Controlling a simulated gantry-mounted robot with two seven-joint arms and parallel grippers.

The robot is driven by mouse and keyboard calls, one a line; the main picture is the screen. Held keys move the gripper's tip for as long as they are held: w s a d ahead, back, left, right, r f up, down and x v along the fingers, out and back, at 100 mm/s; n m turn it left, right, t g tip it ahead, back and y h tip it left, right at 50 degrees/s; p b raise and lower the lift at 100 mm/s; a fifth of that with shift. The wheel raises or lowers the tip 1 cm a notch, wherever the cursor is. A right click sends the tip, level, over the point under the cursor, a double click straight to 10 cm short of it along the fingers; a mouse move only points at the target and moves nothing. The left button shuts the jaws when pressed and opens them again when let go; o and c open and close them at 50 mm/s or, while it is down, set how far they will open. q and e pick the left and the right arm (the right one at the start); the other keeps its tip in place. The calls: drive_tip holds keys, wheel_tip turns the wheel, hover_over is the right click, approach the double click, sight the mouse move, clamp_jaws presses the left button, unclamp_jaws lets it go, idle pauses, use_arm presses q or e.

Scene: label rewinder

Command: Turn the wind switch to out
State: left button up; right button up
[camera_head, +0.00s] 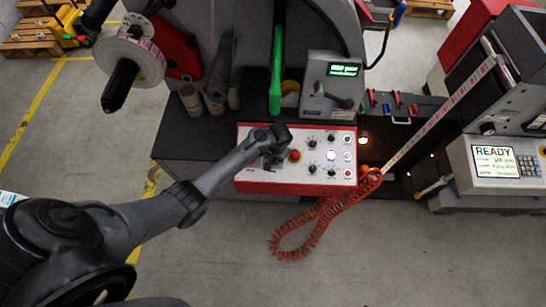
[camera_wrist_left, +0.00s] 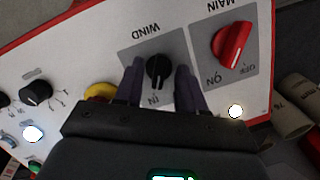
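The wind switch (camera_wrist_left: 158,71) is a small black knob on a grey plate, seen in the left wrist view. Its plate reads WIND, upside down, and IN beside the knob's lower end, where the pointer seems to aim. No OUT label can be read. My left gripper (camera_wrist_left: 159,80) is open, with one dark finger on each side of the knob; whether they touch it I cannot tell. In the head view my left gripper (camera_head: 270,158) is over the left part of the control panel (camera_head: 255,187) and hides the switch. My right gripper is not in view.
The red MAIN switch (camera_wrist_left: 232,45) sits beside the wind switch. A yellow ring (camera_wrist_left: 100,91) and a black knob (camera_wrist_left: 35,92) lie on the other side. In the head view, a red button (camera_head: 294,155) is right of the gripper, and a coiled orange cable (camera_head: 300,240) hangs below.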

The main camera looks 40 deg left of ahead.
use_arm(q)
clamp_jaws()
drive_tip(key=n+p, duration=0.2)
drive_tip(key=p, duration=0.1)
drive_tip(key=shift+r+h, duration=0.2)
drive_tip(key=shift+h, duration=0.1)
drive_tip(key=n+p, duration=0.2)
drive_tip(key=n, duration=0.1)
drive_tip(key=shift+h, duration=0.3)
drive_tip(key=n+t+p, duration=0.1)
drive_tip(key=n, duration=0.2)
drive_tip(key=shift+h+p, duration=0.3)
drive_tip(key=shift+p, duration=0.05)
drive_tip(key=shift+s+f+n+t+p, duration=0.15)
drive_tip(key=shift+n+t+p, duration=0.25)
drive_tip(key=shift+n, duration=1.3)
drive_tip(key=shift+a, duration=0.1)
